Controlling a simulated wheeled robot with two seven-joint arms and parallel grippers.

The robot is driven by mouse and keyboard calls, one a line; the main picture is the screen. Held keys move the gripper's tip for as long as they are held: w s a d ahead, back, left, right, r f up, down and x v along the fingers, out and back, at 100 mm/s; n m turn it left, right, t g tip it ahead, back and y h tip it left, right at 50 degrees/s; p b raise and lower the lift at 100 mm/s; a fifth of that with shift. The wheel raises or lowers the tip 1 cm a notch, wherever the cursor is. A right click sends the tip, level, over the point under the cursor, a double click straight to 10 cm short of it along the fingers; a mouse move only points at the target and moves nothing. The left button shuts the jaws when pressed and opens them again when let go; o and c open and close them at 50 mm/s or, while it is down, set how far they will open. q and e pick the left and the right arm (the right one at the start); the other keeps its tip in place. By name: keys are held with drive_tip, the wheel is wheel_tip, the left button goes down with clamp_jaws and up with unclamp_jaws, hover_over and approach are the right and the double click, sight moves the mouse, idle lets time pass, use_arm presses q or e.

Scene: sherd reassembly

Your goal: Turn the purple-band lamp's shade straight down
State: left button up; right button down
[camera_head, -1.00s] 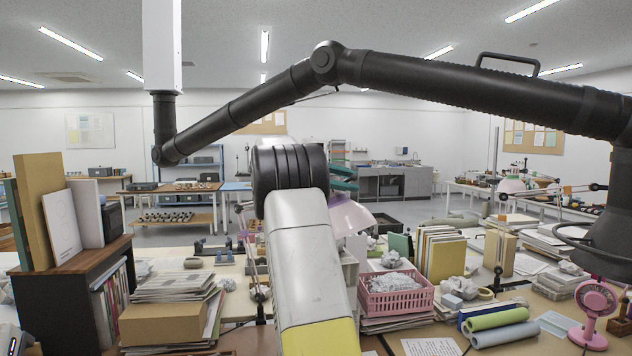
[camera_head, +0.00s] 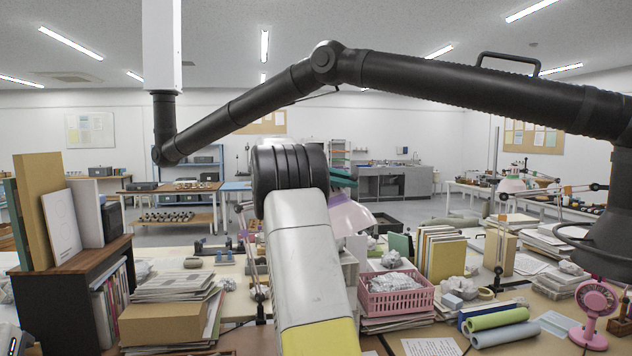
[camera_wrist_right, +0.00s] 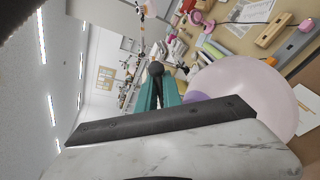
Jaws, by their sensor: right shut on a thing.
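The purple-band lamp's pale pink shade (camera_head: 352,215) shows in the head view just right of my right forearm, which hides part of the lamp. The shade is tilted. In the right wrist view the shade (camera_wrist_right: 250,92) is large and round, with a purple band (camera_wrist_right: 195,97) at its narrow end beside my fingers. The teal fingers of my right gripper (camera_wrist_right: 157,82) come together at a dark round knob (camera_wrist_right: 155,68) next to the shade. In the head view the right gripper (camera_head: 343,176) is mostly behind the forearm. My left gripper is not in view.
A pink basket (camera_head: 396,305) of crumpled paper stands right of my forearm. A pink fan (camera_head: 596,302), rolled mats (camera_head: 498,325) and another lamp (camera_head: 512,186) are farther right. A dark bookcase (camera_head: 70,285) and stacked papers (camera_head: 180,287) crowd the left. The table is cluttered.

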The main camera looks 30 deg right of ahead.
sight(352, 204)
drive_tip(key=shift+s+d+r, duration=0.1)
drive_tip(key=shift+s+d, duration=0.05)
drive_tip(key=shift+s, duration=0.1)
idle(0.5)
drive_tip(key=shift+s+f+m, duration=0.2)
drive_tip(key=shift+f+m, duration=0.1)
drive_tip(key=f+m, duration=0.1)
drive_tip(key=f+m+t+y, duration=0.1)
drive_tip(key=f, duration=0.1)
drive_tip(key=s+f+t+y, duration=0.1)
drive_tip(key=f, duration=0.1)
drive_tip(key=shift+s+d+f+m, duration=0.1)
drive_tip(key=shift+d+f+m, duration=0.05)
drive_tip(key=shift+d+m, duration=0.25)
drive_tip(key=c, duration=1.5)
unclamp_jaws()
drive_tip(key=shift+s, duration=0.1)
drive_tip(key=shift+a, duration=0.1)
drive_tip(key=shift+a, duration=0.15)
drive_tip(key=shift+w+a+r, duration=0.2)
drive_tip(key=shift+w+a, duration=0.05)
drive_tip(key=shift+a, duration=0.05)
drive_tip(key=v, duration=0.7)
drive_tip(key=shift+s, duration=0.2)
